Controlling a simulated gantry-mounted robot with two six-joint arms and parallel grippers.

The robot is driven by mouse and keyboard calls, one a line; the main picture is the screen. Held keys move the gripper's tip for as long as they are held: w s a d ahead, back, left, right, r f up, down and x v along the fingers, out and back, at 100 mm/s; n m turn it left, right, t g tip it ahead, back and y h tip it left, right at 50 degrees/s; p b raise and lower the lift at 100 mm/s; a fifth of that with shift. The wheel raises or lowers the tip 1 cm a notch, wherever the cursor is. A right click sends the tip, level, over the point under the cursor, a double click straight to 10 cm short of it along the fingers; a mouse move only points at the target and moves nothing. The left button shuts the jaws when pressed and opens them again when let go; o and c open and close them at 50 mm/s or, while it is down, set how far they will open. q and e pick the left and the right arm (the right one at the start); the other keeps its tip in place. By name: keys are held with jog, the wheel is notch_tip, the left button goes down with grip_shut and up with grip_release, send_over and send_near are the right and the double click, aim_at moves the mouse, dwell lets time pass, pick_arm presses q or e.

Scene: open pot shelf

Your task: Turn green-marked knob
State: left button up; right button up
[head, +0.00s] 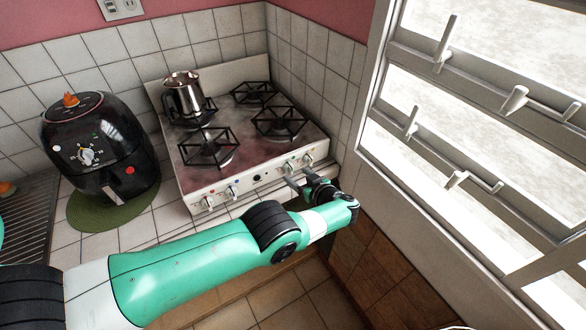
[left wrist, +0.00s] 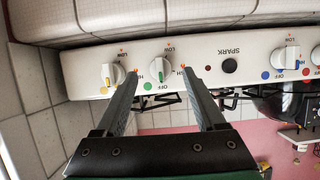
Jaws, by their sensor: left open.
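The green-marked knob (left wrist: 159,76) is white and sits on the stove's front panel, with a green dot below it in the left wrist view. In the head view this knob (head: 288,168) is the second from the right. My left gripper (head: 299,178) is in front of the panel's right part. In the left wrist view the left gripper (left wrist: 160,74) is open, with one fingertip on each side of the knob. Its fingers look apart from the knob, and the remaining depth gap cannot be told. My right gripper is not in view.
The yellow-marked knob (left wrist: 112,75) is close beside one finger; the spark button (left wrist: 229,66) is beyond the other. A metal pot (head: 184,100) stands on the back-left burner. A black air fryer (head: 100,150) stands left of the stove. A window frame (head: 450,130) is at right.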

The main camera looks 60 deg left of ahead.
pick_arm(q)
jog(key=p+v, duration=0.2)
jog(key=v, duration=0.5)
jog(key=shift+d, duration=0.3)
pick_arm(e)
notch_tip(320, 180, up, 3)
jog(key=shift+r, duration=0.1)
